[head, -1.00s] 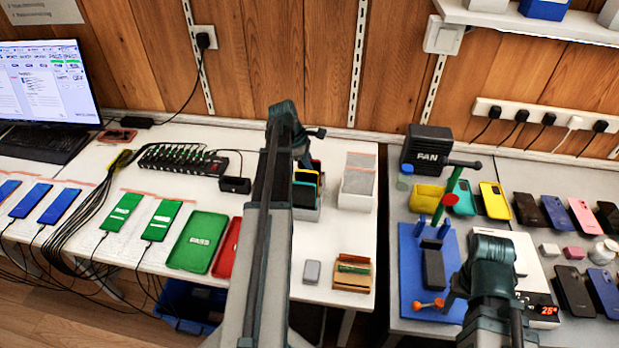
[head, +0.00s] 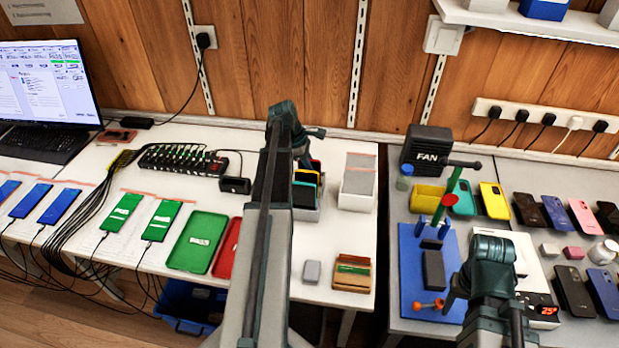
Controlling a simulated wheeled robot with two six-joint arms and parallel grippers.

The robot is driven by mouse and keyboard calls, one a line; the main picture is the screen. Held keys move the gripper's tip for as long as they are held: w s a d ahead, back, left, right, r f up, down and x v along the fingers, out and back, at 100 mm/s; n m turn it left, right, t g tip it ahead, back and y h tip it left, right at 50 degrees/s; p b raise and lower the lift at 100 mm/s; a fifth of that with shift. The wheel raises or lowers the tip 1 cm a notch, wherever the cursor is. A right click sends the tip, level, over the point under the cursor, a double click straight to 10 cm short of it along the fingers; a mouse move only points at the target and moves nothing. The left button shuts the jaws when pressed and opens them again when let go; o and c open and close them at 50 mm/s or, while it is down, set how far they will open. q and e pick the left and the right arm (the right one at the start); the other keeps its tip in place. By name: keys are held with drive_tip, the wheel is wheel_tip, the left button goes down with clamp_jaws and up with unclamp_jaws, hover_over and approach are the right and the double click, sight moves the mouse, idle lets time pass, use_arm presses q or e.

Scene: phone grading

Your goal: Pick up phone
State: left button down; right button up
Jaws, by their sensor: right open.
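A dark phone-shaped block (head: 433,270) lies on the blue fixture board (head: 411,290) on the right table. Two phones with green screens, a left one (head: 121,212) and a right one (head: 162,220), lie on the left table beside blue-screened phones (head: 62,206). Several phones lie at the far right, among them a black one (head: 573,292) and a blue one (head: 606,291). My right gripper (head: 456,294) is open at the right edge of the blue board, beside the dark block; its jaws are partly hidden by its own wrist. My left gripper (head: 312,143) is over the left table's back, its fingers mostly hidden.
A green tray (head: 197,242) and a partly hidden red tray (head: 227,250) lie left of my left arm. A fan box (head: 425,149) stands at the back. A gap separates the two tables.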

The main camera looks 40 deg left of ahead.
idle(0.5)
use_arm(q)
wheel_tip(320, 180, up, 10)
drive_tip(key=p, duration=1)
drive_tip(key=shift+r, duration=0.1)
